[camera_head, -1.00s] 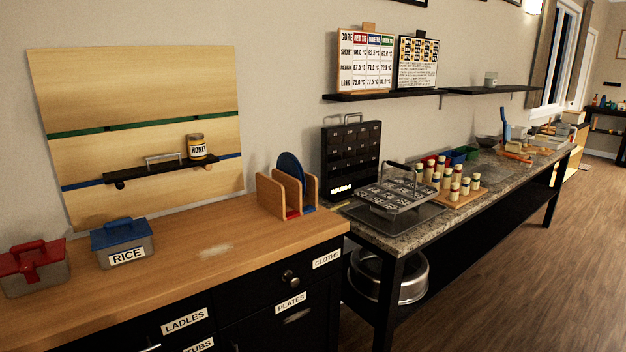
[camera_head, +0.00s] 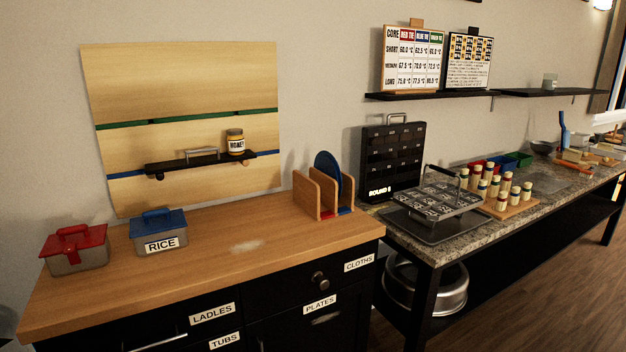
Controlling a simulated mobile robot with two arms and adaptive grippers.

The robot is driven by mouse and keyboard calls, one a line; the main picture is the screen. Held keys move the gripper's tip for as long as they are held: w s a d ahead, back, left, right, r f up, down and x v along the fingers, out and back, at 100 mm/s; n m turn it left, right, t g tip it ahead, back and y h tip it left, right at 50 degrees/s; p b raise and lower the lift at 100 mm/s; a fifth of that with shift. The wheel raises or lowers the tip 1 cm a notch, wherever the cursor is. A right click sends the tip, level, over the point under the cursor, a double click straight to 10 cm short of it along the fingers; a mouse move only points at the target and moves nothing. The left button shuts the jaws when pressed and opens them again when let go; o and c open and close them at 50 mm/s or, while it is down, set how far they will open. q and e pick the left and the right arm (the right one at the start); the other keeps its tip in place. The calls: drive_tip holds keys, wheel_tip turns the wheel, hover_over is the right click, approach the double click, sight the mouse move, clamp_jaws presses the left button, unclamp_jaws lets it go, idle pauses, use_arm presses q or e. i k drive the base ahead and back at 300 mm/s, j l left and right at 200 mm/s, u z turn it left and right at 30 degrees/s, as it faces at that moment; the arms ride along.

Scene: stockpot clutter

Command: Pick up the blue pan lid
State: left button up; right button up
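The blue pan lid (camera_head: 327,168) stands upright on edge in the wooden rack (camera_head: 305,194) at the right end of the wooden counter. Its lower part is hidden by the rack's dividers. Neither of my grippers shows in the head view.
A blue-lidded box marked RICE (camera_head: 160,236) and a red-lidded box (camera_head: 75,252) stand at the counter's left. A honey jar (camera_head: 236,143) sits on a small wall shelf (camera_head: 190,164). A black cabinet (camera_head: 391,160) stands right of the rack. The counter's middle (camera_head: 245,225) is clear.

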sight(326, 162)
drive_tip(key=z, duration=0.25)
drive_tip(key=i+l+u, duration=0.1)
drive_tip(key=i+l, duration=0.95)
drive_tip(key=l, duration=0.1)
